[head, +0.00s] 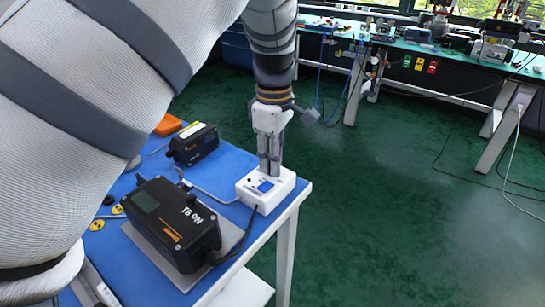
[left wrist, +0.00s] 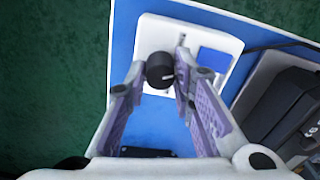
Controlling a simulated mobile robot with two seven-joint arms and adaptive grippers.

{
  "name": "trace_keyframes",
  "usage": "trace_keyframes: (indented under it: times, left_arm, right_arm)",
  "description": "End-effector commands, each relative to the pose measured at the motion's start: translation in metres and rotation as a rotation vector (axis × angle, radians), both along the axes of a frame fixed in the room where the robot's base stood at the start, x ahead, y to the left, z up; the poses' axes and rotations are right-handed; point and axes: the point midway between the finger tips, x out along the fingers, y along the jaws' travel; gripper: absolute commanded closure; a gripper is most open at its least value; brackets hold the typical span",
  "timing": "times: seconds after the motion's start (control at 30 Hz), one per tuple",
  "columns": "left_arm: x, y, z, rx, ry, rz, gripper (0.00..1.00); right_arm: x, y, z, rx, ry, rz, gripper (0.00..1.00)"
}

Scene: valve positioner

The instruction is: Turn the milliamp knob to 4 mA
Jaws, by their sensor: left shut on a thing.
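The white calibrator box (head: 280,197) sits at the right corner of the blue table, with a small blue screen (head: 265,186) on top. My left gripper (head: 269,172) points straight down at the box, and its fingers hide the knob in the head view. In the left wrist view the round black knob (left wrist: 159,71) with a white pointer line sits between the two fingertips. The left gripper is shut on it. The white box (left wrist: 180,32) and its blue screen (left wrist: 213,60) show beyond the fingers. The screen's reading is too small to tell. My right gripper is not in view.
A large black positioner (head: 172,222) stands on a grey plate left of the white box. A smaller black device (head: 193,144) and an orange object (head: 168,125) lie farther back. A dark cable runs from the box towards the positioner. Green floor lies open to the right.

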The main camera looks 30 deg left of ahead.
Motion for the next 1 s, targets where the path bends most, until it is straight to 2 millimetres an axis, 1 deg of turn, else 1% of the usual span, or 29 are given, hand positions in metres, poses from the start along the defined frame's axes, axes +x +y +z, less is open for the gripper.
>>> trace_keyframes:
  times: [0.3, 0.5, 0.73, 1.0]
  left_arm:
    - [-0.0005, -0.0001, -0.0011, -0.001, 0.003, 0.277, 1.00]
    - [-0.0007, -0.0005, -0.0014, -0.001, 0.005, 0.411, 1.00]
    - [-0.0008, -0.0003, -0.0015, -0.001, 0.005, 0.513, 1.00]
    - [-0.0009, -0.0003, -0.0017, -0.001, 0.005, 0.560, 1.00]
  right_arm:
    - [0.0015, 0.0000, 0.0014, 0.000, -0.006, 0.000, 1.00]
    - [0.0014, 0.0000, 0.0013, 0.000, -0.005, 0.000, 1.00]
    - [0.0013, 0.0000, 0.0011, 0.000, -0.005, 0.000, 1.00]
    - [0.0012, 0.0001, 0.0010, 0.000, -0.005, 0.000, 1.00]
